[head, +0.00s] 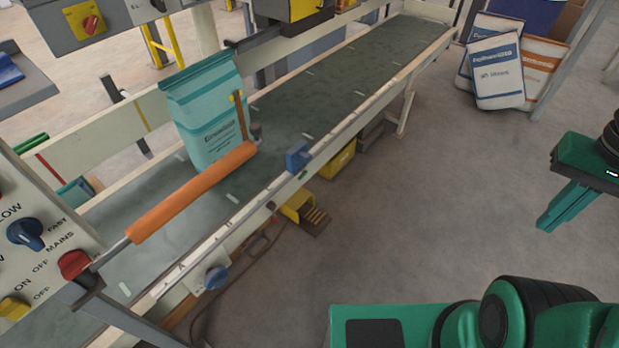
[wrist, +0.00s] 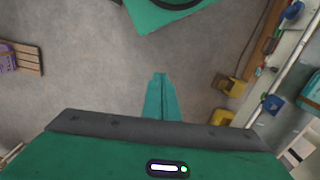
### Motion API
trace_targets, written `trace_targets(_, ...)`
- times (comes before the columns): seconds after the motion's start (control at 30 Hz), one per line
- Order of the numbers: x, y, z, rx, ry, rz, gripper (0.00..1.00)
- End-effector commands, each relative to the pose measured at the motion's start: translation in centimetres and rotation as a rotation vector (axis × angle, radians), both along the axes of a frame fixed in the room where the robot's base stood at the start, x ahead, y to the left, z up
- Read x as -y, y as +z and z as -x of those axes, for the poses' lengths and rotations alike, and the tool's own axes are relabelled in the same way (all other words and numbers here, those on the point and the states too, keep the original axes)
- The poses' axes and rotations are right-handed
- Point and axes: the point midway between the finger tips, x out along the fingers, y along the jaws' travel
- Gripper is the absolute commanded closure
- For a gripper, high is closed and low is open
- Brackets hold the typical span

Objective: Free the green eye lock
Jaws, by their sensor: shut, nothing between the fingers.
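A small green piece (head: 302,175) shows on the conveyor's near side rail, just below a blue block (head: 298,156). It is too small to tell its shape or whether it is the green eye lock. My gripper (head: 544,226) hangs over the open floor at the right, well apart from the conveyor. Its teal fingers are together, pointing down, with nothing between them. In the wrist view my gripper (wrist: 160,77) also shows shut over bare floor, and the conveyor side is at the far right edge.
A teal sack (head: 207,115) stands on the conveyor belt (head: 345,82) behind an orange padded bar (head: 190,192). A control panel (head: 35,245) with knobs is at the left. A yellow pedal (head: 298,206) sits below the rail. Sacks (head: 495,72) lean at the back right. The floor between is clear.

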Motion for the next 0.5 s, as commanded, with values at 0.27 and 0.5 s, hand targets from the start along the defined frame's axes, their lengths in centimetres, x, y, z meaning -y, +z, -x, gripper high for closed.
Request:
trace_targets(0.27,0.0,0.4,0.9,0.013,0.0,0.001,1.0)
trace_targets(0.5,0.1,-1.0,-4.3,0.018,-0.011,0.014,1.0)
